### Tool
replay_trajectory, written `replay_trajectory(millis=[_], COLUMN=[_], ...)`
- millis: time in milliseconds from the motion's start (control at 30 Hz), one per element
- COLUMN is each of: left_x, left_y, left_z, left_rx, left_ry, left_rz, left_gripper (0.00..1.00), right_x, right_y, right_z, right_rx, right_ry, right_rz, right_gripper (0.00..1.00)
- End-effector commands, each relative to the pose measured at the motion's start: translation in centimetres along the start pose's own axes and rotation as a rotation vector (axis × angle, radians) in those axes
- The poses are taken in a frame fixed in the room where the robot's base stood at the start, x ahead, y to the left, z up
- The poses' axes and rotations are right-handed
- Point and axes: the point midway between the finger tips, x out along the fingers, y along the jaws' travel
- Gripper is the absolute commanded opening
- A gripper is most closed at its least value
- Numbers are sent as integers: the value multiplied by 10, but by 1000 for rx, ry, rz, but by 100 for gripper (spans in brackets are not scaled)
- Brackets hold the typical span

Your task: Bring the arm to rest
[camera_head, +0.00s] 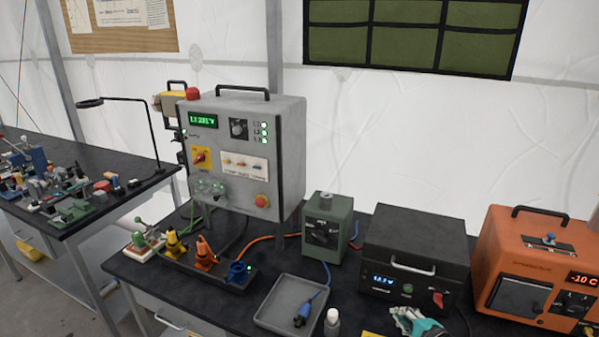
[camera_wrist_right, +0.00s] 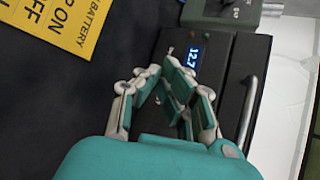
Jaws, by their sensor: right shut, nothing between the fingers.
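My right gripper (camera_head: 413,318) shows at the bottom edge of the head view, in front of the black box (camera_head: 416,245). Its teal and white fingers are shut and empty; they also show in the right wrist view (camera_wrist_right: 172,82). There the fingers overlap the front of the black box (camera_wrist_right: 232,85) near its blue display. I cannot tell whether they touch it. Most of the right arm lies outside the head view. My left gripper is in neither view.
A grey tray (camera_head: 268,303) holds a blue connector (camera_head: 304,312); a small white bottle (camera_head: 332,322) stands beside it. A green box (camera_head: 325,228), a grey control cabinet (camera_head: 285,165) and an orange unit (camera_head: 490,240) crowd the bench. A yellow sign (camera_wrist_right: 88,35) lies flat.

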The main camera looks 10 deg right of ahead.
Motion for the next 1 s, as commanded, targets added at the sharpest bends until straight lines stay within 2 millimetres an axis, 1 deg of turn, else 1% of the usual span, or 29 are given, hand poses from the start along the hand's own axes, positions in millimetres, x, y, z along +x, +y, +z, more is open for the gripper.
replay_trajectory(millis=[67,167,200,267,300,400,500,700,1000], left_x=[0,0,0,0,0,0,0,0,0], left_y=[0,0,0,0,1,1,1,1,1], left_z=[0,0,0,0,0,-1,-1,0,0], left_rx=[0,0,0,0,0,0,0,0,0], left_ry=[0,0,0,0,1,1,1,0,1], left_rz=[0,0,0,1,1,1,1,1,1], left_gripper=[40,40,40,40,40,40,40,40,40], right_x=[-5,-23,-35,-60,-79,-121,-154,-209,-275], right_y=[20,57,75,102,117,139,149,156,155], right_z=[22,64,84,113,130,152,161,166,163], right_rx=[-83,-301,-423,-628,-770,-1059,-1258,-1520,-1746], right_ry=[-30,-95,-130,-189,-228,-300,-350,-429,-529], right_rz=[49,152,202,277,325,420,491,608,755], right_gripper=[0,0,0,0,0,0,0,0,0])
